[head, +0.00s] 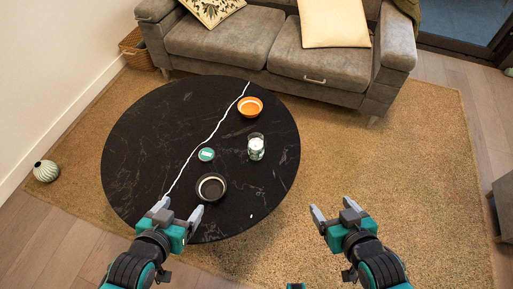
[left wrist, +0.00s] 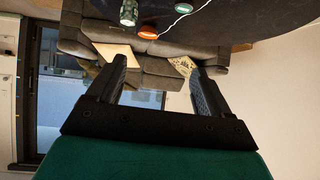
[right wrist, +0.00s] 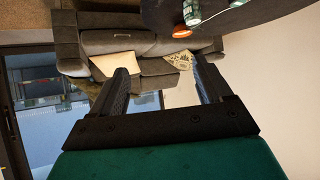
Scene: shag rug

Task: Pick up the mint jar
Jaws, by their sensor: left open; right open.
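A clear glass jar (head: 256,146) with pale green-white contents stands upright on the right half of the round black table (head: 140,150). I take it to be the mint jar. It also shows at the top edge of the left wrist view (left wrist: 128,12) and the right wrist view (right wrist: 192,12). A small round teal item (head: 206,154) lies to its left. My left gripper (head: 180,210) is open and empty at the table's front edge, left of the dark bowl. My right gripper (head: 334,208) is open and empty, right of the table. Both are apart from the jar.
An orange bowl (head: 250,107) stands behind the jar, and a dark bowl (head: 211,187) stands in front and left of it. A grey sofa (head: 225,45) is behind the table. A striped vase (head: 46,171) is on the floor at left. The rug (head: 400,150) at right is clear.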

